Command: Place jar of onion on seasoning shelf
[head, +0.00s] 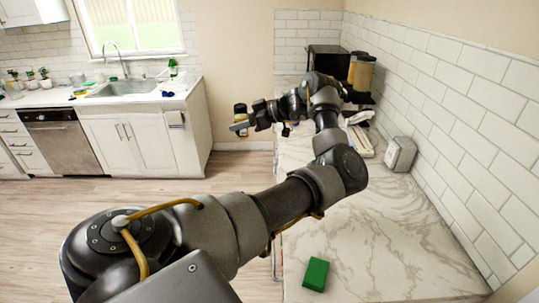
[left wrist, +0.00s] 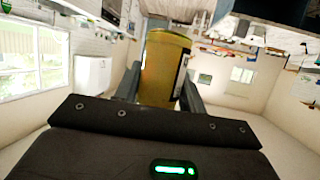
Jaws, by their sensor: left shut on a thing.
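My left gripper (head: 242,126) is shut on a jar (left wrist: 165,65), with one finger on each side of it. The jar is yellow, with a dark label edge along its right side in the left wrist view. In the head view the jar (head: 240,111) looks small and dark-topped, held in the air left of the marble counter, over the floor. I cannot read its label. No shelf can be clearly made out as the seasoning shelf. My right gripper is not in view.
The marble counter (head: 390,240) runs along the tiled right wall. A green box (head: 315,274) lies near its front, and a grey-white box (head: 400,154) stands by the wall. Tall canisters (head: 362,73) and a black appliance (head: 325,60) stand at the back. A sink (head: 127,88) is across open floor.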

